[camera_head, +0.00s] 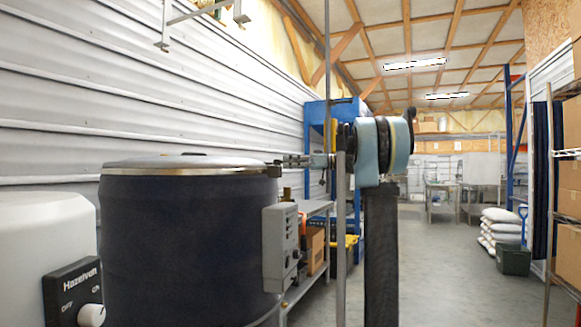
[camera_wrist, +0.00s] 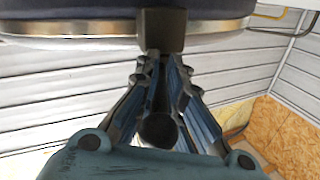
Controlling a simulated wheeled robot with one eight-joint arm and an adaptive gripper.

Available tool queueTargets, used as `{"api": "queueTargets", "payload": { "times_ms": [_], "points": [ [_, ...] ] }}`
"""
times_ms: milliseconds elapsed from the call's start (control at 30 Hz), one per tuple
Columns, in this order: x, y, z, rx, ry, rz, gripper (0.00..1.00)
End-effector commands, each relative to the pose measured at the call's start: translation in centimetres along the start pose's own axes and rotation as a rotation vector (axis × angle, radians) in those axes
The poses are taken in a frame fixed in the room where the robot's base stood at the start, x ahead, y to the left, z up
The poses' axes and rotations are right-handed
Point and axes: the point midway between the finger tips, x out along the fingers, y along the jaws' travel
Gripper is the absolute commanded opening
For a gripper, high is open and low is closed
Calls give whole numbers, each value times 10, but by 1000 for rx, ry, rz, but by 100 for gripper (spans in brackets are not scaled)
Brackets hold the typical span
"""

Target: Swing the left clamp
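A large dark drum (camera_head: 190,250) stands at the left in the head view, under a metal lid (camera_head: 185,163) with a bright rim. A small dark clamp block (camera_head: 274,170) sits on the right side of this rim. It also shows in the wrist view as a brown-black block (camera_wrist: 162,29) on the rim band. My gripper (camera_head: 288,161) reaches in level from the right. In the wrist view my gripper's fingers (camera_wrist: 163,60) converge to a narrow gap at the block's near edge. The tips look at or against it; I cannot tell if they touch. I see nothing between them.
A grey control box (camera_head: 280,248) hangs on the drum's right side. A white container (camera_head: 45,235) with a knob panel stands at the far left. A bench (camera_head: 318,208) and a blue frame stand behind. Open floor lies to the right, with shelves (camera_head: 567,150) at the edge.

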Motion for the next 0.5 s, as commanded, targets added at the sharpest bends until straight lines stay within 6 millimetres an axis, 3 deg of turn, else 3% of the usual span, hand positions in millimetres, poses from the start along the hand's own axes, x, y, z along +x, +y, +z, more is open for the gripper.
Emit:
{"api": "queueTargets", "payload": {
  "times_ms": [100,500],
  "points": [
    [-1,3,0,0,-1,8,31],
    [-1,1,0,0,0,3,31]
  ]
}}
